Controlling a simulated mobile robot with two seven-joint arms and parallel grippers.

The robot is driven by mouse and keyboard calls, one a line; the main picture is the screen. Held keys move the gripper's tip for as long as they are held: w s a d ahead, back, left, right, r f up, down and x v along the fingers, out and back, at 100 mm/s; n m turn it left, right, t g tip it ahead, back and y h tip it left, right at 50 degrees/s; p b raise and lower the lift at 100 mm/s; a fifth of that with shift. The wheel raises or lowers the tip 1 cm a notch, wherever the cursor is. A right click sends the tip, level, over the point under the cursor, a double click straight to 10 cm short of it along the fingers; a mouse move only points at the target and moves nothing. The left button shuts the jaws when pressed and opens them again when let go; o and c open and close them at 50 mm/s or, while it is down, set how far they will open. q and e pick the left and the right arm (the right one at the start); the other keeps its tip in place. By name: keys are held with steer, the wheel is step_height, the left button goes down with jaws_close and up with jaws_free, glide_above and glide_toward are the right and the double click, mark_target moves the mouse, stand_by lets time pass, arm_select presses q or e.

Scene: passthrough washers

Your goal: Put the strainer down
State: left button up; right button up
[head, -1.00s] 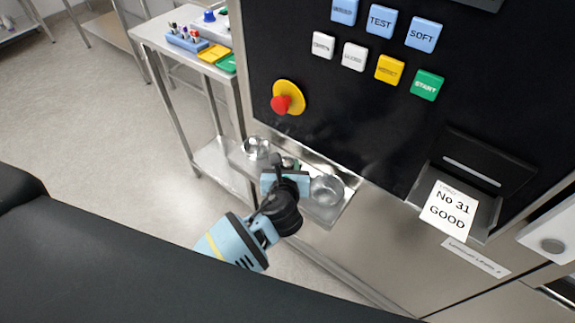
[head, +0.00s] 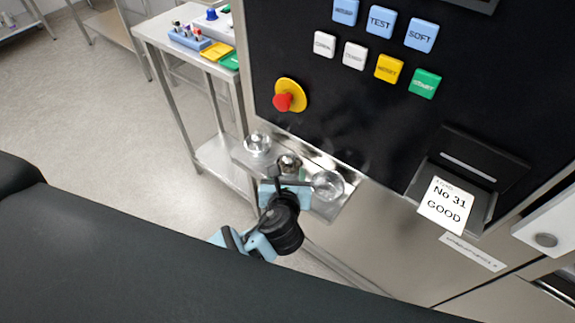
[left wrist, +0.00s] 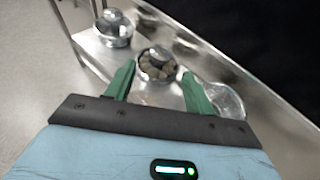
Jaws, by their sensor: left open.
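My left gripper (head: 289,181) is in front of the steel shelf (head: 329,206) on the machine. In the left wrist view its two green fingers (left wrist: 158,88) are spread apart and hold nothing. A small round metal piece (head: 289,164), likely the strainer, sits on the shelf just beyond the fingertips. In the left wrist view this round piece (left wrist: 157,66) shows a lumpy grey-brown inside and stands between and a little past the fingertips. Whether the fingers touch it is hard to tell. My right gripper is not in view.
A shiny metal bowl (head: 257,143) is at the shelf's left end, and a clear round dish (head: 327,185) at its right. The black machine panel (head: 330,120) rises behind. A steel side table (head: 190,45) with coloured trays stands to the left.

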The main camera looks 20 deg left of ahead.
arm_select(q)
steer(key=v, duration=0.5)
steer(key=shift+s+r, duration=0.15)
steer(key=shift+s, duration=0.15)
